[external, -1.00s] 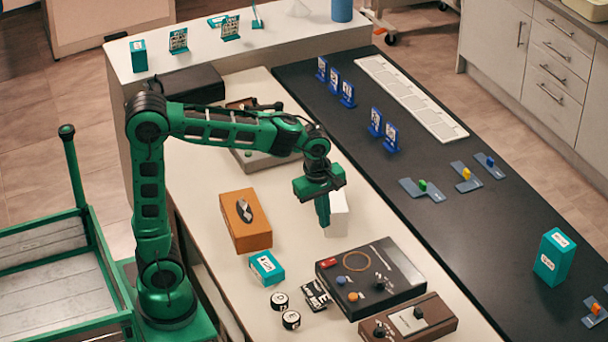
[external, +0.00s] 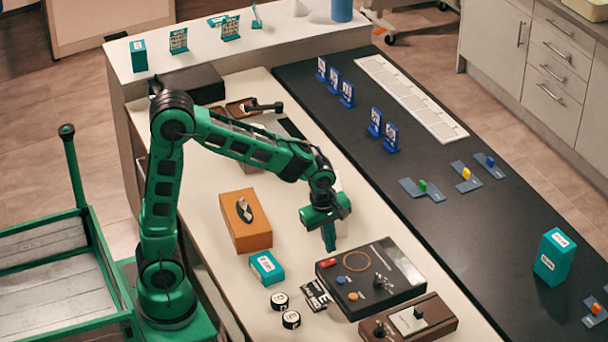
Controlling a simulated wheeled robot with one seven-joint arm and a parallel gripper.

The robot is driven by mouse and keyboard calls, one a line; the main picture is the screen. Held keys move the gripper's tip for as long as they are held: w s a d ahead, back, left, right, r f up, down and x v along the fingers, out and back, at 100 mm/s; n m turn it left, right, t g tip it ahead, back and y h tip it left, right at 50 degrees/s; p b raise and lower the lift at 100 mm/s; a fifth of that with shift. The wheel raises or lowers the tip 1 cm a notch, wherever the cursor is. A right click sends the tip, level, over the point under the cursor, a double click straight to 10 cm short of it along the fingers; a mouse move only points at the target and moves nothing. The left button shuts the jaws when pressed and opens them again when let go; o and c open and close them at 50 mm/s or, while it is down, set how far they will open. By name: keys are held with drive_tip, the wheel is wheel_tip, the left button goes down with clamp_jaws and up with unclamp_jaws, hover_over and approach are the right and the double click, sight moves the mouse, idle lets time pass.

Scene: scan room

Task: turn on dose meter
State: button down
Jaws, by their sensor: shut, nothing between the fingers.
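My gripper (external: 330,243) points down with its fingers shut and empty. It is above the worktop, by the back left edge of a black control box (external: 390,257). The box has a red rocker (external: 328,263), a blue button (external: 341,280), an orange button, a ring-shaped outline and small toggles.
A white block behind my gripper is partly hidden. The dark counter (external: 450,240) holds blue stands and coloured clips.

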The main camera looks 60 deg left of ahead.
sight(327, 262)
drive_tip(key=shift+w+f, duration=0.15)
drive_tip(key=shift+f, duration=0.8)
drive_tip(key=shift+w+f, duration=0.15)
drive_tip(key=shift+f, duration=0.8)
drive_tip(key=shift+f, duration=0.15)
drive_tip(key=shift+s, duration=0.15)
drive_tip(key=shift+s, duration=0.65)
drive_tip(key=shift+r, duration=0.2)
wheel_tip(327, 262, up, 14)
drive_tip(key=s, duration=0.1)
drive_tip(key=shift+s+f, duration=0.15)
drive_tip(key=shift+s, duration=0.25)
